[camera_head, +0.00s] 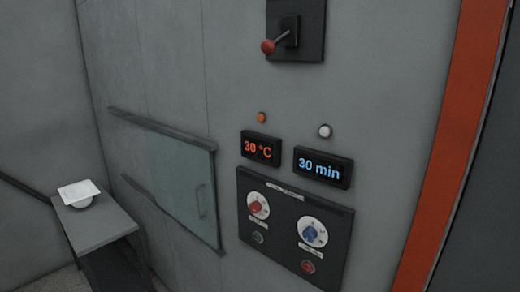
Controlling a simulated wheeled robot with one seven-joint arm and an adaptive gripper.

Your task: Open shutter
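The shutter (178,176) is a pale greenish, glass-like sliding panel on the grey wall, left of the control panel. It sits between an upper dark rail (160,129) and a lower dark rail (170,213). A small upright handle (201,201) is near its right edge. The panel appears to fill the space between the rails, and what lies behind it cannot be made out. My gripper is not in view.
Right of the shutter are a red-knobbed lever (268,46), a 30 °C display (261,148), a 30 min display (322,167) and a dark control panel (293,226) with dials. A small grey table (98,226) holding a white object (78,192) stands left. An orange strip (452,150) runs down the right.

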